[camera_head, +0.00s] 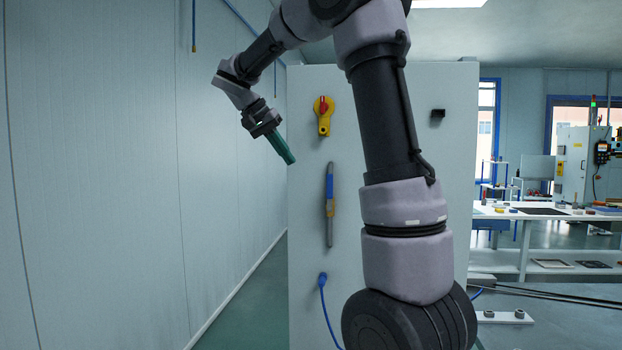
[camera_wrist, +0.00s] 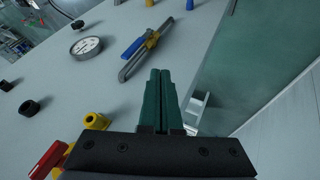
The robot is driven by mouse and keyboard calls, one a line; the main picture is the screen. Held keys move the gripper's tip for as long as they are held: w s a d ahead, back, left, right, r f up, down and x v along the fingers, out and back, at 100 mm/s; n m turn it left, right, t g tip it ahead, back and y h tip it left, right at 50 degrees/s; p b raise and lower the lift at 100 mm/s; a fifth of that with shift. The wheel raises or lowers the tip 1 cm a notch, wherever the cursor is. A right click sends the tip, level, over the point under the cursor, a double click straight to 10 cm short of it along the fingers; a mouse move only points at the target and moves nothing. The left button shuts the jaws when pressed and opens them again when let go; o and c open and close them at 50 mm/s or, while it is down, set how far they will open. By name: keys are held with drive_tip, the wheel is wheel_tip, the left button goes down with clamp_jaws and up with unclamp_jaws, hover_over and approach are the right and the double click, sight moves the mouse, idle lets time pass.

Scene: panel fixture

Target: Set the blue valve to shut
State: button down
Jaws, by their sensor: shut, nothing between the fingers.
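The blue valve (camera_head: 330,184) is on the grey panel, on a vertical metal pipe (camera_head: 329,235). Its blue lever lies along the upper part of the pipe, with a brass-yellow body below it. In the wrist view the blue lever (camera_wrist: 133,48) runs about parallel to the grey pipe (camera_wrist: 128,72), standing off from it. My gripper (camera_head: 291,160) has green fingers, shut and empty. It is up and to the left of the valve, apart from it, pointing down and right. In the wrist view the closed fingertips (camera_wrist: 160,73) show below the valve.
A red-and-yellow rotary switch (camera_head: 323,112) sits above the valve, close to my gripper. A blue plug with cable (camera_head: 322,281) is below. The wrist view shows a round gauge (camera_wrist: 87,46) and black knobs (camera_wrist: 28,107). A wall (camera_head: 90,180) stands left; my arm covers the panel's middle.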

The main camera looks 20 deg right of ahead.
sight(330, 193)
drive_tip(key=x, duration=0.7)
drive_tip(key=shift+d+f, duration=0.15)
drive_tip(key=shift+f, duration=0.05)
drive_tip(key=shift+s+d, duration=0.75)
drive_tip(key=shift+d, duration=0.35)
drive_tip(key=shift+s+d, duration=0.4)
drive_tip(key=shift+d, duration=0.25)
drive_tip(key=shift+d, duration=0.1)
